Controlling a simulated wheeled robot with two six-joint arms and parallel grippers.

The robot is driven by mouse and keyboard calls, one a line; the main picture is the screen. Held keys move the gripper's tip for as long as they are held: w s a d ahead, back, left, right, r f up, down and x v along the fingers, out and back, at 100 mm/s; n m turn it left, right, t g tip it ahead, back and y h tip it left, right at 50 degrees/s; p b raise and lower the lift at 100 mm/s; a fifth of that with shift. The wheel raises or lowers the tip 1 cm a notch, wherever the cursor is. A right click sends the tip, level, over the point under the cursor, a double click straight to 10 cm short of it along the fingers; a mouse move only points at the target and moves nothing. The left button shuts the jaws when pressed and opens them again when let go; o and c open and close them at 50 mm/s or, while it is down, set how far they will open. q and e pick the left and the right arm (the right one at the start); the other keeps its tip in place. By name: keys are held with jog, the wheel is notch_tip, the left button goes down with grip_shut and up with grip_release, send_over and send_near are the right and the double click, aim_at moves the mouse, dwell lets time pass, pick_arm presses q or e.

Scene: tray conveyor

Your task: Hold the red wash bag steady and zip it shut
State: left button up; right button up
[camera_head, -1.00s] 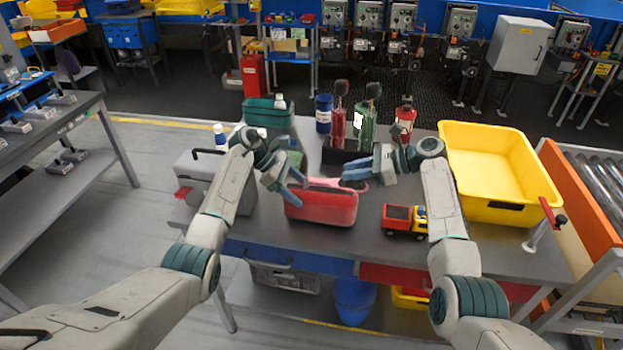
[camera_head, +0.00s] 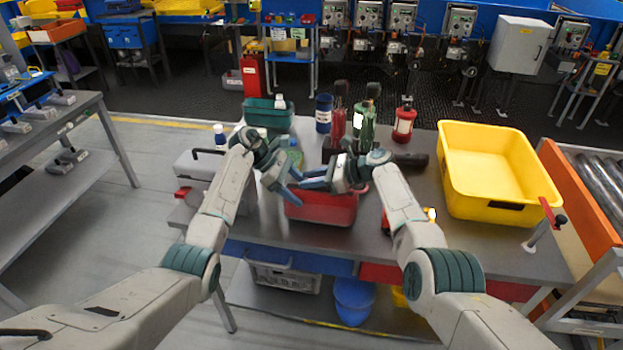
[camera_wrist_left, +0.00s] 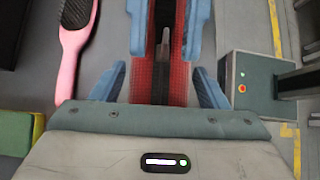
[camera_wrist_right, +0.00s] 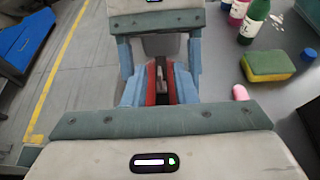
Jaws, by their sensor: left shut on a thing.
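The red wash bag (camera_head: 325,210) stands on the grey table, its long dark zip opening facing up. My left gripper (camera_head: 288,195) is at the bag's left end, its fingers shut on the sides. In the left wrist view the bag (camera_wrist_left: 178,82) runs between the fingers, with a grey zip pull (camera_wrist_left: 165,45) standing above the zip line. My right gripper (camera_head: 308,181) is above the bag, close to my left fingers. Its fingers are apart, on either side of the pull (camera_wrist_right: 159,76) in the right wrist view, and not visibly closed on it.
A pink hairbrush (camera_wrist_left: 75,42) lies beside the bag. A green-and-yellow sponge (camera_wrist_right: 268,66) and several bottles (camera_head: 363,122) stand behind. The toy truck (camera_head: 428,215) is mostly hidden by my right arm. A yellow bin (camera_head: 515,203) is at the right.

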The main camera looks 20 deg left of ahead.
grip_shut()
jog(key=shift+d, duration=0.1)
dwell(1.3)
